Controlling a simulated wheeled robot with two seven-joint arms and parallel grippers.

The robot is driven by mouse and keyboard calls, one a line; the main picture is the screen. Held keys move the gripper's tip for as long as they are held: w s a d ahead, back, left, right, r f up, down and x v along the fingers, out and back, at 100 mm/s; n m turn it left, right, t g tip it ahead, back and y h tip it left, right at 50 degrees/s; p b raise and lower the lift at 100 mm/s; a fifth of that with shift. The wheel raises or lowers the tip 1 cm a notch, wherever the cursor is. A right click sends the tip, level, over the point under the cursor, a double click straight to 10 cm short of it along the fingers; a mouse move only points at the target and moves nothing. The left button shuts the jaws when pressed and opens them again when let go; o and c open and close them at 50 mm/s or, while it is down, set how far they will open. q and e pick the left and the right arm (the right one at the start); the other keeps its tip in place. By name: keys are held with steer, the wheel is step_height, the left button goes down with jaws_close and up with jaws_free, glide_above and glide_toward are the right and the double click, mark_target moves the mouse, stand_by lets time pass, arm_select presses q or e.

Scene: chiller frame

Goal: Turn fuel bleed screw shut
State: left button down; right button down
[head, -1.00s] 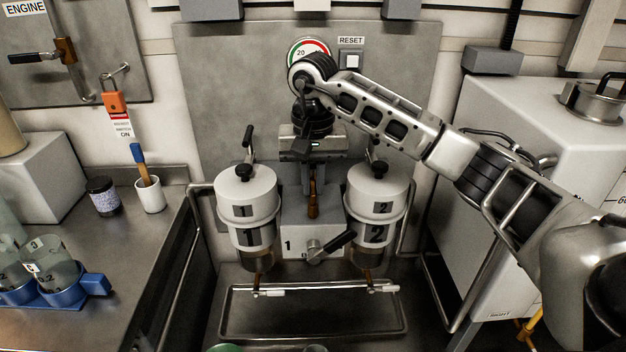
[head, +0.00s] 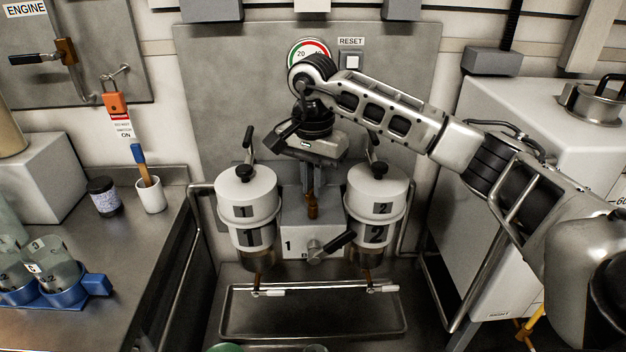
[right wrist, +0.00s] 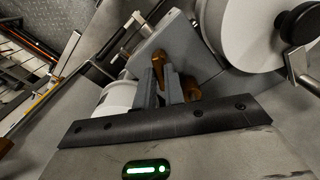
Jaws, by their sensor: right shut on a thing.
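The fuel bleed screw (head: 312,211) is a small brass-coloured piece between the two white filter housings, at the top of the grey block. It also shows in the right wrist view (right wrist: 169,72) between my grey fingers. My right gripper (head: 313,190) reaches down on it from above and is shut on it. The fingers hide part of the screw. My left gripper is not in view.
Filter housing 1 (head: 247,205) stands close on the left and housing 2 (head: 376,203) close on the right. A selector handle (head: 332,247) sits on the block below. A rail and tray (head: 312,325) lie underneath. The gauge (head: 309,50) is behind my wrist.

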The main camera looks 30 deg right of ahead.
steer(key=m, duration=0.6)
steer(key=shift+r+m, duration=0.1)
steer(key=shift+m, duration=0.2)
steer(key=m, duration=0.5)
steer(key=shift+p, duration=0.4)
steer(key=shift+m, duration=0.3)
steer(key=c, duration=1.5)
jaws_free()
step_height(320, 180, up, 16)
steer(key=shift+f+p, duration=0.1)
steer(key=shift+p, duration=0.7)
